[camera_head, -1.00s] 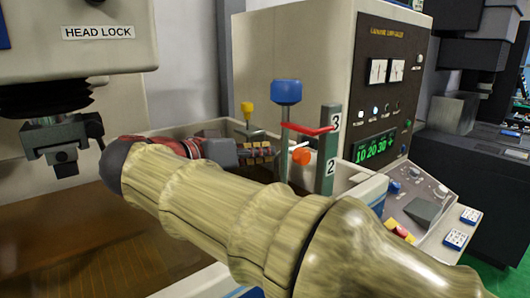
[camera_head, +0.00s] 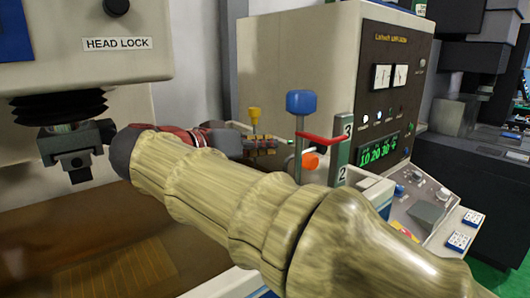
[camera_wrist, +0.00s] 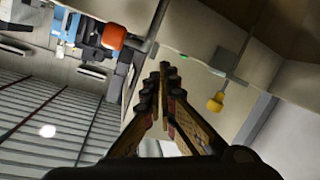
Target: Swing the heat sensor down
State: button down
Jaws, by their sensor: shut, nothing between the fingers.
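An orange knob (camera_head: 311,162), which may be the heat sensor's end, sits low beside the upright post marked 2 and 3 (camera_head: 341,150). It also shows at the upper left in the wrist view (camera_wrist: 115,37). A red bar (camera_head: 322,138) crosses near the post's top. I cannot tell for certain which part is the heat sensor. My gripper (camera_head: 274,146) is shut and empty, left of the orange knob and apart from it. In the wrist view its fingertips (camera_wrist: 163,70) meet below and right of the orange knob. My forearm hides much of the tank.
A blue-knobbed lever (camera_head: 301,103) stands upright just right of my gripper. A yellow knob (camera_head: 254,114) stands behind it. The machine head labelled HEAD LOCK (camera_head: 117,43) hangs at the left. A control cabinet (camera_head: 300,70) stands behind, with a sloping panel (camera_head: 422,208) at the right.

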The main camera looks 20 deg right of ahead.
jog(key=s+a+f+p, duration=0.1)
jog(key=s+a+f, duration=0.2)
jog(key=a, duration=0.5)
jog(key=shift+s+f+p, duration=0.25)
jog(key=shift+s+p, duration=0.05)
jog(key=shift+s, duration=0.35)
jog(key=shift+a, duration=0.1)
